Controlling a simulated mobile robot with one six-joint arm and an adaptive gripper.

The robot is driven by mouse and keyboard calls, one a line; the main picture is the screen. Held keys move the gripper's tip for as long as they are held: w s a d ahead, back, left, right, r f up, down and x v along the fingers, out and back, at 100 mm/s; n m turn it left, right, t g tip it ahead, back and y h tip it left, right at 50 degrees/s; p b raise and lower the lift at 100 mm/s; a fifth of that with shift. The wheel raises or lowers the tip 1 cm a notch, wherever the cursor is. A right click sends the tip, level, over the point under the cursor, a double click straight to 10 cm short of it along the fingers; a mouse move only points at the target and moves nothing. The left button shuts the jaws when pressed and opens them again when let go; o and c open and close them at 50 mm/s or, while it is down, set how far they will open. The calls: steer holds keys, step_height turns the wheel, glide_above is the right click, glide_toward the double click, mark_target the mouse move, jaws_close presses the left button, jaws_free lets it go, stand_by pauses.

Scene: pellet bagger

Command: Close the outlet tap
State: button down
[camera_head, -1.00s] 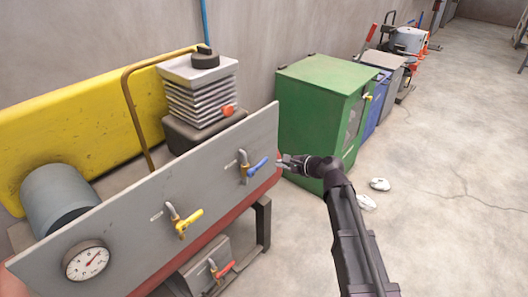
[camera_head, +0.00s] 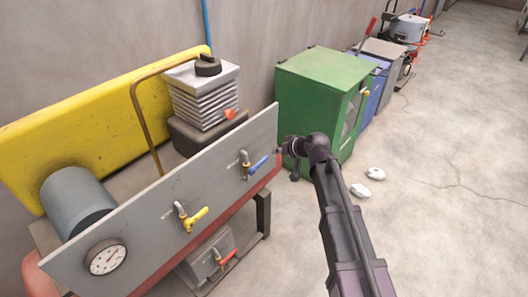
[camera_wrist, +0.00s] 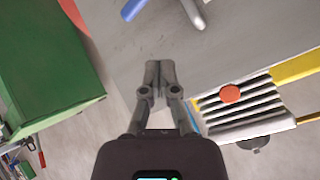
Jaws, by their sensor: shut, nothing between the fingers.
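A grey panel (camera_head: 150,215) carries a blue-handled tap (camera_head: 256,166) at its right end and a yellow-handled tap (camera_head: 194,215) near its middle. A red-handled tap (camera_head: 225,259) sits on a grey box below the panel. I cannot read which is the outlet tap. My gripper (camera_head: 281,150) is just right of the panel's right end, near the blue tap but apart from it. In the wrist view my gripper (camera_wrist: 159,66) is shut and empty in front of the panel (camera_wrist: 235,50). The blue handle (camera_wrist: 132,9) shows there at the top edge, cut off.
A green cabinet (camera_head: 320,75) stands right behind my gripper. A finned block (camera_head: 203,95) with a red-orange knob (camera_head: 231,115) stands behind the panel. A round gauge (camera_head: 107,259) is at the panel's left. Two white objects (camera_head: 375,174) lie on the otherwise clear floor at right.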

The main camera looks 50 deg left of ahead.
step_height(320, 180, up, 3)
steer(key=n+p, duration=0.1)
steer(key=n, duration=0.3)
steer(key=n+h+p, duration=0.1)
steer(key=n+p, duration=0.1)
steer(key=n, duration=0.1)
steer(key=shift+a+f+n+t, duration=0.15)
steer(key=shift+n+t, duration=0.25)
steer(key=shift+a+f, duration=0.1)
steer(key=b, duration=0.7)
glide_above(264, 157)
steer(key=s+d, duration=0.1)
steer(key=s, duration=0.1)
step_height(264, 157, down, 7)
steer(key=shift+w+d+f+b, duration=0.15)
steer(key=shift+f+b, duration=0.75)
steer(key=shift+f, duration=0.05)
steer(key=shift+w+d+f+b, duration=0.15)
steer(key=shift+f+b, duration=0.75)
steer(key=shift+f, duration=0.05)
